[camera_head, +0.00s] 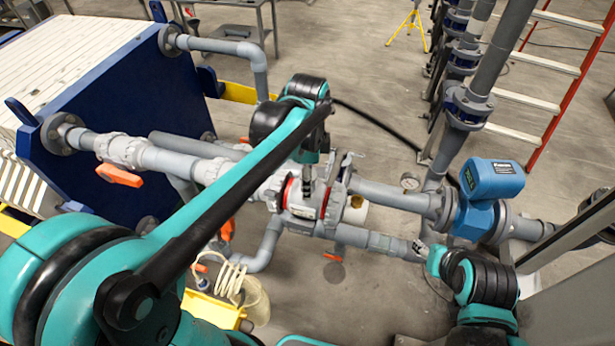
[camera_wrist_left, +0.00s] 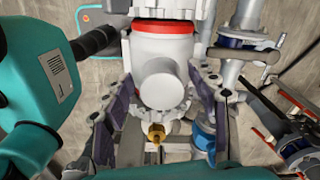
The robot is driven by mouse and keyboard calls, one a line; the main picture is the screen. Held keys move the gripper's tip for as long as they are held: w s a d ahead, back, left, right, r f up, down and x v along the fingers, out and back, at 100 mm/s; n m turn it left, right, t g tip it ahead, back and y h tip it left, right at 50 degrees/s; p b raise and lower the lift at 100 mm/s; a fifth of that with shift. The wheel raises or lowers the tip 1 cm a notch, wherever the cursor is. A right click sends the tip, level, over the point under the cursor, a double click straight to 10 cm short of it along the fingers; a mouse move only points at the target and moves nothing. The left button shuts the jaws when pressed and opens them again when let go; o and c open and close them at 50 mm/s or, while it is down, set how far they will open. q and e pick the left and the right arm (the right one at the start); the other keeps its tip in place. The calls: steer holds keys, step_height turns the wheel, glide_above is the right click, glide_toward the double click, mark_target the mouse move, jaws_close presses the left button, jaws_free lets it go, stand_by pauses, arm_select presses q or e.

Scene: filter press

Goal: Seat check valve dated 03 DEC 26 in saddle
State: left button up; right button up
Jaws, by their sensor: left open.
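A white-grey valve body with red rings (camera_head: 300,196) sits among the grey pipes in the head view. The left wrist view shows a white cylindrical body (camera_wrist_left: 161,50) with a red band, a round grey stub facing the camera and a brass fitting (camera_wrist_left: 156,133) below. No date is readable, and I cannot make out a saddle. My left gripper (camera_head: 308,186) is over the valve body; in the left wrist view its open fingers (camera_wrist_left: 162,88) stand on either side of it. Contact cannot be told. My right gripper (camera_head: 422,248) is low by the right-hand pipework, apart from the valve; its finger gap is unclear.
Orange-handled valves (camera_head: 120,175) and the blue press frame (camera_head: 135,120) are left. A yellow tub (camera_head: 212,309) stands below. A ladder (camera_head: 545,65) is at the back right.

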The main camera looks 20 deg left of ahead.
arm_select(q)
steer(key=shift+r, duration=0.15)
step_height(320, 180, up, 12)
stand_by(0.3)
